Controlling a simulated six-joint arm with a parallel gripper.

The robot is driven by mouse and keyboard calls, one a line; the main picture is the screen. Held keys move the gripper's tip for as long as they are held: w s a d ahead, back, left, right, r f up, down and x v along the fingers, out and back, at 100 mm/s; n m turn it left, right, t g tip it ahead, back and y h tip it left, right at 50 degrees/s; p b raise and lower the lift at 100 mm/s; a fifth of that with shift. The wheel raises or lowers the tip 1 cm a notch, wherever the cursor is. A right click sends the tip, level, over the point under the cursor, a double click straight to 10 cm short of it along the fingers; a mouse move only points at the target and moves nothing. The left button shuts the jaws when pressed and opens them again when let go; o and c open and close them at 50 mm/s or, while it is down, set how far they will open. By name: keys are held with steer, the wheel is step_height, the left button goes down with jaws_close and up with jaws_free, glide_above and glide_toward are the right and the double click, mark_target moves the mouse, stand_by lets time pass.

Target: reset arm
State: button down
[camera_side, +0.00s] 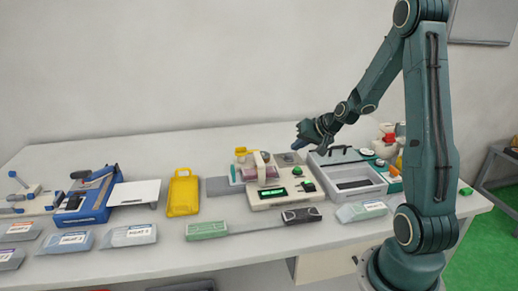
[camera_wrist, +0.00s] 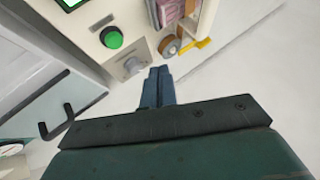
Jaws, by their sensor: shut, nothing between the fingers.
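My gripper (camera_side: 307,135) is raised above the back of the white table (camera_side: 120,158), over the gap between a cream machine and a grey open-topped unit. In the wrist view the fingers of my gripper (camera_wrist: 159,72) are together with nothing between them. The cream machine (camera_side: 272,200) has a green-lit display and a pink stack on top.
The grey unit (camera_side: 348,188) with black handles stands right of the cream machine. A black-topped block (camera_side: 301,215) lies in front. The table's back left is clear.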

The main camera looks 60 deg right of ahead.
steer(key=a+r+n+g, duration=0.1)
steer(key=a+r+n, duration=0.3)
steer(key=a+r, duration=0.45)
steer(key=s+a+r+n+g, duration=0.1)
steer(key=s+a+r+n, duration=0.2)
steer(key=s+a, duration=0.6)
steer(key=s+a+r+n+g+y, duration=0.1)
steer(key=s+a+r+n, duration=0.2)
steer(key=s+a, duration=0.6)
steer(key=shift+s+r, duration=0.2)
steer(key=shift+s, duration=0.45)
